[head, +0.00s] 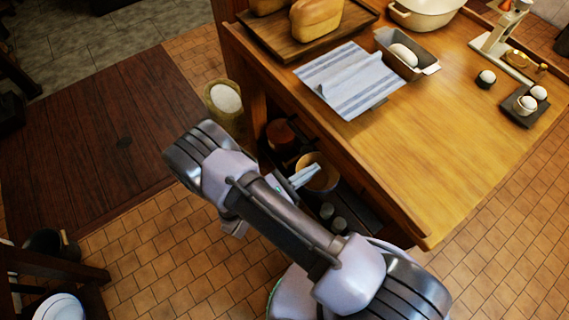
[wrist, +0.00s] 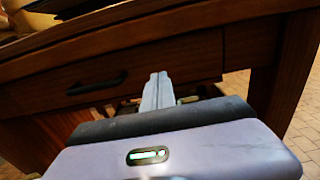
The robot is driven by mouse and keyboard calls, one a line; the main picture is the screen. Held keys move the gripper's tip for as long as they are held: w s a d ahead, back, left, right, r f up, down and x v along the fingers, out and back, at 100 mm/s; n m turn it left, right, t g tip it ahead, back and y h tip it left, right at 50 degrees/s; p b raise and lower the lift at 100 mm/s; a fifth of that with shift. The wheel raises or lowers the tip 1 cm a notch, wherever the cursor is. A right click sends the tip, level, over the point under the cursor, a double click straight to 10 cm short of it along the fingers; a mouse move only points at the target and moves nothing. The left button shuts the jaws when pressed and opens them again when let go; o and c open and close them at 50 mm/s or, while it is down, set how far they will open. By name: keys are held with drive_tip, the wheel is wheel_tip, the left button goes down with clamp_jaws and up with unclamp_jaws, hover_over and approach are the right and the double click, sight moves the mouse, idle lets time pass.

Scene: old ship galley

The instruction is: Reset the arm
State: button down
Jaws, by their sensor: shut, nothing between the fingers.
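My gripper (wrist: 158,80) is shut and empty in the wrist view, its two fingers together and pointing at the side of the wooden counter. In the head view my gripper (head: 312,170) shows beside the counter's long side, below the top and in front of the open shelf. Part of it is hidden behind my arm. My arm is bent and reaches up from the bottom of the head view.
The wooden counter (head: 460,135) carries a striped cloth (head: 350,78), a loaf pan (head: 422,66), bread on a board (head: 281,42) and eggs in a holder (head: 520,115). A drawer handle (wrist: 97,83) faces my gripper.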

drive_tip(key=p+v, duration=0.1)
drive_tip(key=v, duration=0.7)
drive_tip(key=s+d+r+m+g+y, duration=0.1)
drive_tip(key=s+d+r+m+y, duration=0.1)
drive_tip(key=r+m+y, duration=0.3)
drive_tip(key=s+d+r+m+g+y, duration=0.1)
drive_tip(key=s+d+r+m+y, duration=0.2)
drive_tip(key=r+m, duration=1.1)
drive_tip(key=s+d+r+m+g+y, duration=0.2)
drive_tip(key=r+m+y, duration=0.7)
drive_tip(key=r, duration=0.7)
drive_tip(key=shift+s+d+m, duration=0.5)
drive_tip(key=shift+s+d, duration=0.05)
drive_tip(key=shift+s, duration=0.35)
